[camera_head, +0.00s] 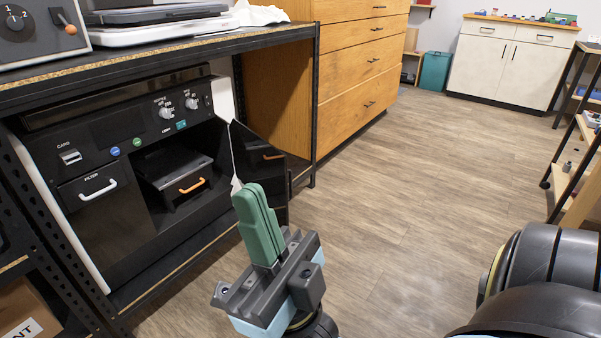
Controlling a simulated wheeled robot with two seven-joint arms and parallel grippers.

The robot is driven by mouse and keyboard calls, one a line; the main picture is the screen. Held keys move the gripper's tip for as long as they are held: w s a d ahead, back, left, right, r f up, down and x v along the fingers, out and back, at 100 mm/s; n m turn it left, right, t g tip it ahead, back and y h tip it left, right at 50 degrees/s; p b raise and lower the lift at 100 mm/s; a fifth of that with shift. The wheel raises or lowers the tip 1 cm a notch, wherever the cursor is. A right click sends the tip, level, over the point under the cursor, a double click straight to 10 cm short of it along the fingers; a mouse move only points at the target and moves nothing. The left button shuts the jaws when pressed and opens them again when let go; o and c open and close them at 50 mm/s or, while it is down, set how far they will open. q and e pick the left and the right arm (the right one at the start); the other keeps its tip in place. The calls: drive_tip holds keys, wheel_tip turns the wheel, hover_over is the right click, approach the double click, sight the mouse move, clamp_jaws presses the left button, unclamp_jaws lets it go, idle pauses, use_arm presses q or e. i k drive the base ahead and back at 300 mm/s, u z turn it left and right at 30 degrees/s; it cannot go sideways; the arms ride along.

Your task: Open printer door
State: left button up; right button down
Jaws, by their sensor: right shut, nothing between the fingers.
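The black printer (110,128) stands on the lower shelf of the workbench at left, with knobs and a card slot on its front. Its dark glossy door (262,172) stands swung out at the printer's right side, so the inside with an orange-handled tray (180,172) is exposed. An orange bar shows on the door; I cannot tell whether it is a handle or a reflection. My right gripper (247,190) is shut and empty, its green fingers pointing up in front of the door's free edge and hiding part of it. I cannot tell whether they touch. My left gripper is not in view.
The workbench's black post (315,105) stands just right of the door, with a wooden drawer cabinet (360,60) behind. A filter drawer (90,190) is at the printer's left. Open wooden floor (420,190) lies to the right. A shelf rack stands at far right.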

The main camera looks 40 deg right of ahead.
sight(257, 160)
drive_tip(key=u, duration=0.1)
drive_tip(key=i, duration=0.75)
drive_tip(key=z, duration=0.85)
drive_tip(key=i, duration=0.75)
drive_tip(key=z, duration=0.8)
